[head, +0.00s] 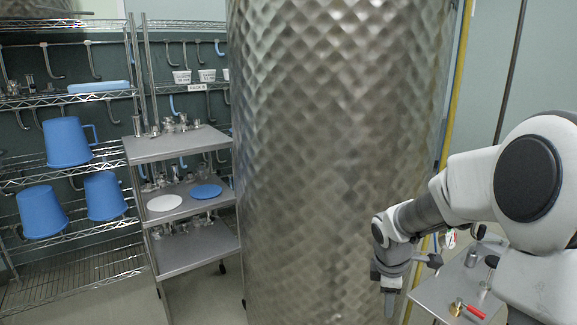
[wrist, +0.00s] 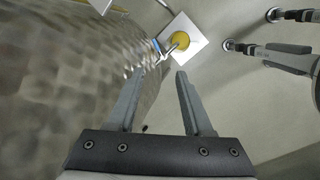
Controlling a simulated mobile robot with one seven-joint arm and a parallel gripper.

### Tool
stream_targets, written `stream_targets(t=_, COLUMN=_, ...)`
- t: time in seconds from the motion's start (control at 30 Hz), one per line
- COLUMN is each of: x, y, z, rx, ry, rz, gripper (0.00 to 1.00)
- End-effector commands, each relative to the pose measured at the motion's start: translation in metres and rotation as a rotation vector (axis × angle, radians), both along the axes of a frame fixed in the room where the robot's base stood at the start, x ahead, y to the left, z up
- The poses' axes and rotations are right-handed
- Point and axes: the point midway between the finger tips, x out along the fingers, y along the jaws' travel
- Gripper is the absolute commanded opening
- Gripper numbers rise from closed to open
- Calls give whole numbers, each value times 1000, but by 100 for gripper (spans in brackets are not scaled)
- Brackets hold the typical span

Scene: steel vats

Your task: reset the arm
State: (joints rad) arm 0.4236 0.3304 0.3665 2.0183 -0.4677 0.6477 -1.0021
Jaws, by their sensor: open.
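My arm comes in from the right in the head view, bent at the elbow. My gripper (head: 388,283) hangs at its end, in front of the lower right side of a large dimpled steel vat. In the wrist view my gripper (wrist: 160,85) shows two grey fingers spread apart, with nothing between them. The steel vat (head: 335,150) fills the middle of the head view. Its curved wall (wrist: 70,75) runs along the left of the wrist view, close to the left finger. The fingertips are partly hidden in the head view.
A grey cart (head: 180,145) with plates and fittings stands left of the vat. Wire shelves (head: 65,100) with blue pitchers (head: 68,142) line the wall. A small steel table (head: 440,290) with a red-handled valve (head: 470,309) is beside my arm. Pale floor (wrist: 225,85) shows below my gripper.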

Motion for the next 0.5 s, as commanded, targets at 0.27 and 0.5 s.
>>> stream_targets(t=0.27, x=-51, y=22, z=93, rx=31, ry=-120, rz=-318, gripper=51)
stream_targets(t=0.5, x=-103, y=43, z=153, rx=132, ry=-229, rz=-600, gripper=51)
